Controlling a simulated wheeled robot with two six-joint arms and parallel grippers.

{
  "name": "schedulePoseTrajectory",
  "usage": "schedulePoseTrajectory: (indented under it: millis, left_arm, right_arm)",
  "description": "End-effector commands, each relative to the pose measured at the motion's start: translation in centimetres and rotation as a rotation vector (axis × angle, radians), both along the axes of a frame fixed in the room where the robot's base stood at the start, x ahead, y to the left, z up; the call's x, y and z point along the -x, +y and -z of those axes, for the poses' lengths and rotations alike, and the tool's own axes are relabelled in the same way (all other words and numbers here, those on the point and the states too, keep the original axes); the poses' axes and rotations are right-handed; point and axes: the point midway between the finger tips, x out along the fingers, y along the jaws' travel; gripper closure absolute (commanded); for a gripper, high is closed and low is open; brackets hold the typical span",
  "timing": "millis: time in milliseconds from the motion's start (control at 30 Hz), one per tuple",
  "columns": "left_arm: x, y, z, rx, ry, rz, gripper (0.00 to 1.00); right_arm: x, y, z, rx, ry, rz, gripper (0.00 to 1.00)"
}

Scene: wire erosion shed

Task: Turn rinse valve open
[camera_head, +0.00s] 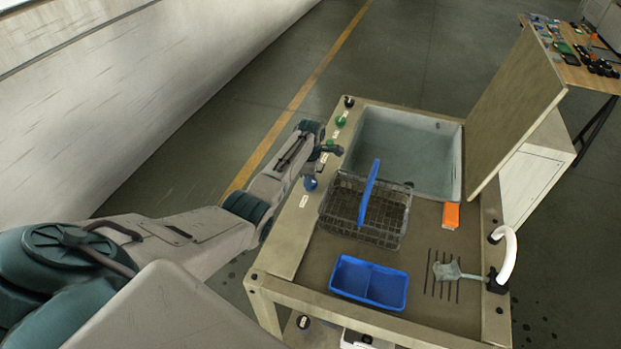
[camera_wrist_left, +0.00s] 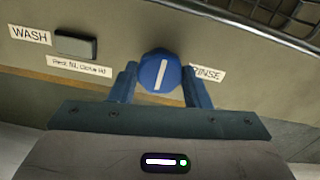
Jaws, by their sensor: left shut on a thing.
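The rinse valve is a round blue knob (camera_wrist_left: 160,72) with a white line that stands nearly upright, tilted slightly. It is on the panel to the left of the RINSE label (camera_wrist_left: 207,75) in the left wrist view. My left gripper (camera_wrist_left: 160,84) is shut on the knob, with one finger on each side of it. In the head view the blue knob (camera_head: 310,184) is at the station's left edge, and my left arm reaches it from the left, partly covering the gripper. My right gripper is not in view.
A wire basket (camera_head: 335,222) with a raised blue handle stands right beside the knob. A grey sink (camera_head: 405,150) lies behind it, a blue tray (camera_head: 368,283) in front. Green knobs (camera_head: 341,121) sit farther along the edge. A WASH label (camera_wrist_left: 30,34) is on the panel.

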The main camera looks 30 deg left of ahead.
Motion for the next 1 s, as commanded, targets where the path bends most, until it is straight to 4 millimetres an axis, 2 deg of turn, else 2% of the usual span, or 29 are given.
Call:
schedulePoseTrajectory:
  millis: [467,500,600,867,1000]
  left_arm:
    - [-0.06,0.17,-0.14,-0.003,-0.002,-0.014,0.8]
    - [-0.06,0.17,-0.14,-0.003,-0.002,-0.014,0.51]
    - [-0.06,0.14,-0.12,-0.002,-0.002,-0.014,0.35]
    - [-0.03,0.07,-0.08,-0.001,-0.001,-0.012,0.35]
    - [-0.09,0.1,-0.74,-0.002,-0.004,-0.012,0.35]
  right_arm:
    - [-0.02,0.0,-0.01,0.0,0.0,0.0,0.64]
    - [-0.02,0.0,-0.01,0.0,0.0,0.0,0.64]
    - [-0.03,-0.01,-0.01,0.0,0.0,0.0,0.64]
    - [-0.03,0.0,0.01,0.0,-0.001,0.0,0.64]
    - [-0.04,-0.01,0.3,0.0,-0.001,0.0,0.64]
